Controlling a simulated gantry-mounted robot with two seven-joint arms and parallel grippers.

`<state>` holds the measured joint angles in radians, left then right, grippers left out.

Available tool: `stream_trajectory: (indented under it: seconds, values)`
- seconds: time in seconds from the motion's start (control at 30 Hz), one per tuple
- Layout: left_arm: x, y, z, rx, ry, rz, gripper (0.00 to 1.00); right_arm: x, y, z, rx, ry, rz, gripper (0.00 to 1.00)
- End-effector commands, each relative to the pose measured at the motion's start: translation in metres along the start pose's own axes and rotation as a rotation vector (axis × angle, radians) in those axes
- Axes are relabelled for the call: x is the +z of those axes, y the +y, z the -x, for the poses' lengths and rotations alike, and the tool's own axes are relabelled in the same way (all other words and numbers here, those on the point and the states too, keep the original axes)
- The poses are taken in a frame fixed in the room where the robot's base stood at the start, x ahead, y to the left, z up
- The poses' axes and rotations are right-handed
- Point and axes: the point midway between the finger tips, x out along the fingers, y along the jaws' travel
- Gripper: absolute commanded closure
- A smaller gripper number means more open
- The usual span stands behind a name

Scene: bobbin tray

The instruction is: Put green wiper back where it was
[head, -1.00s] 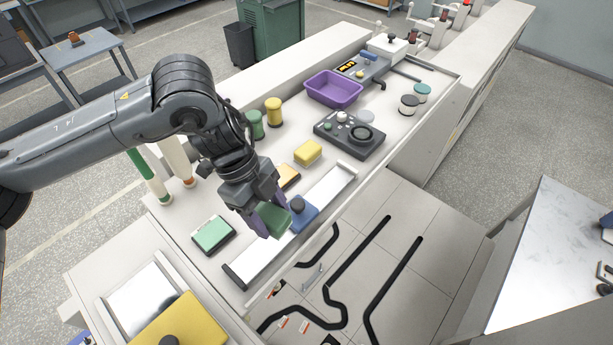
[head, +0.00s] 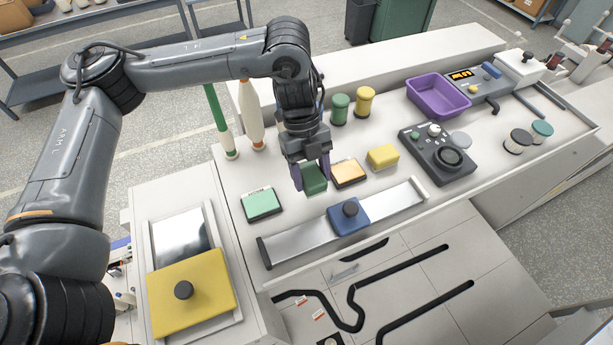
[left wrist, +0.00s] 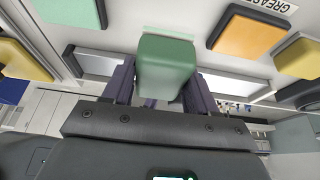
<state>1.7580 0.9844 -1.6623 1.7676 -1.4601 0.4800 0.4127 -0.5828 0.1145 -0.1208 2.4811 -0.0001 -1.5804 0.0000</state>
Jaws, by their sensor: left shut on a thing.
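My left gripper (head: 311,181) is shut on the green wiper (head: 316,183), a small dark green block. It holds the wiper between the light green pad (head: 262,204) and the orange pad (head: 349,173), behind the steel strip (head: 300,238). In the left wrist view the wiper (left wrist: 166,70) sits between both fingers. Whether its underside touches the table is hard to tell. A similar yellow wiper (head: 383,156) stands to the right of the orange pad. My right gripper is not in view.
A blue block with a knob (head: 349,216) sits on the steel strip. Green (head: 340,108) and yellow (head: 365,101) bobbins stand behind. A dark control box (head: 440,152) and purple bin (head: 438,97) are to the right. A yellow plate (head: 192,299) lies front left.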

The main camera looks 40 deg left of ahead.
Motion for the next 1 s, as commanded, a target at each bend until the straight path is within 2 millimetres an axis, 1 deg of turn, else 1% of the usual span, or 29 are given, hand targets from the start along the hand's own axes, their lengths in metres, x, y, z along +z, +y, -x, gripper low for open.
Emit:
stream_trajectory:
  seconds: [0.03, 0.1, 0.2, 0.37, 0.5, 0.67, 0.77, 1.0]
  values:
    - [0.007, 0.001, 0.000, 0.000, 0.001, 0.003, 0.71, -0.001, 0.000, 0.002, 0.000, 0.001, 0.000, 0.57]
    - [0.013, 0.003, -0.002, 0.000, 0.000, 0.001, 0.71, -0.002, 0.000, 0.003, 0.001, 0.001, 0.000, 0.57]
    - [0.019, 0.004, -0.003, -0.001, 0.000, 0.001, 0.71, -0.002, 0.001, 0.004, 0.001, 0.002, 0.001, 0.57]
    - [0.023, 0.005, -0.010, 0.002, 0.001, 0.000, 0.71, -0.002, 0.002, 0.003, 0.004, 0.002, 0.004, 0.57]
    - [0.029, 0.005, -0.025, 0.004, 0.002, 0.001, 0.71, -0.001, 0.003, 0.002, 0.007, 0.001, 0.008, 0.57]
    - [0.034, 0.005, -0.038, 0.001, 0.001, 0.001, 0.71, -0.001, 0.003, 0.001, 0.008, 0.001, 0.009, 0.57]
    - [0.036, 0.005, -0.041, 0.000, 0.000, 0.001, 0.71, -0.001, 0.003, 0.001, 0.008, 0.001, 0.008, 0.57]
    - [0.036, 0.004, -0.041, 0.000, -0.001, 0.000, 0.71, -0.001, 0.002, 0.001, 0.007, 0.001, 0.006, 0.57]
